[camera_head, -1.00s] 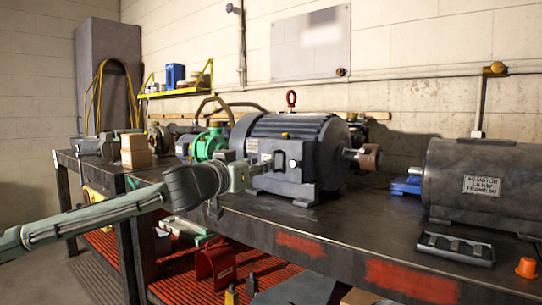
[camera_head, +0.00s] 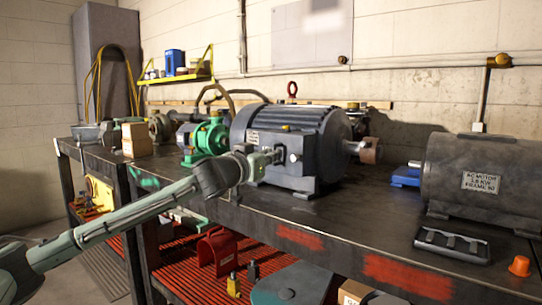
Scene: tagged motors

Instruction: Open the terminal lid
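A large dark grey finned motor (camera_head: 315,128) with a red lifting eye on top stands in the middle of the bench. A small box-like part (camera_head: 294,157) shows on its near side; I cannot make out a separate lid edge or whether it is open. My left arm reaches in from the left, and its gripper (camera_head: 274,158) is at the motor's near side, close to or touching that part. The fingers are small and overlap the motor, so their opening is unclear. My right gripper is not in view.
A green pump (camera_head: 208,138) and a cardboard box (camera_head: 136,139) stand left of the motor. A second grey motor (camera_head: 455,168), a black tray (camera_head: 452,244) and an orange cap (camera_head: 519,266) are at the right. The bench top (camera_head: 350,215) in front is clear.

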